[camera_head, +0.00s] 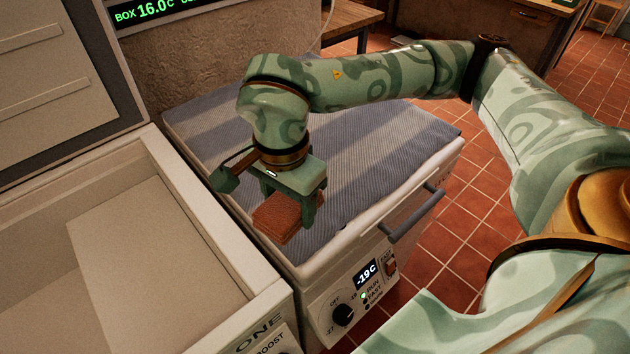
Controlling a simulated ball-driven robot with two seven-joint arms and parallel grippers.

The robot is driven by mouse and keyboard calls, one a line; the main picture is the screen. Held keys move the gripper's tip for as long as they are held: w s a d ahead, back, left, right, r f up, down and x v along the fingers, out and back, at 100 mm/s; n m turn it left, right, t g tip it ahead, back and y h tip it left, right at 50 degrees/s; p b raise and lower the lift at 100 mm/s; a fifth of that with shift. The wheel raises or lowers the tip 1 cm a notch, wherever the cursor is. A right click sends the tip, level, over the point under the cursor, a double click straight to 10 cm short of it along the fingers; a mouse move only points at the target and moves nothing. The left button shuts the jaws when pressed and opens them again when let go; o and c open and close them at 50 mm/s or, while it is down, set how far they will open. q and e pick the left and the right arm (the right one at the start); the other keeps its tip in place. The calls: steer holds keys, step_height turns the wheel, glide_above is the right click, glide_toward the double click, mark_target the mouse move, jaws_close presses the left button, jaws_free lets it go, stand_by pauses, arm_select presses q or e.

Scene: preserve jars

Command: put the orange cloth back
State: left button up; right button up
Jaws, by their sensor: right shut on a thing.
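The orange cloth (277,217) is a small folded, rust-orange pad over the front left part of a striped blue-grey cover on a chest unit. My right gripper (291,206) points down and is shut on the cloth, with a finger showing on each side of it. Whether the cloth touches the cover or hangs just above it, I cannot tell. My left gripper is not in view.
The striped cover (385,140) lies on a white chest with a front handle (412,216), a dial and a display reading -19C. At left stands an open white box (190,215) with its lid raised. A display reading 16.0C (150,12) is behind. Tiled floor lies to the right.

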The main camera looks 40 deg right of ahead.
steer(key=m, duration=0.3)
steer(key=shift+w+a+r+m, duration=0.1)
steer(key=shift+a+r+m, duration=0.05)
steer(key=shift+r+m, duration=0.2)
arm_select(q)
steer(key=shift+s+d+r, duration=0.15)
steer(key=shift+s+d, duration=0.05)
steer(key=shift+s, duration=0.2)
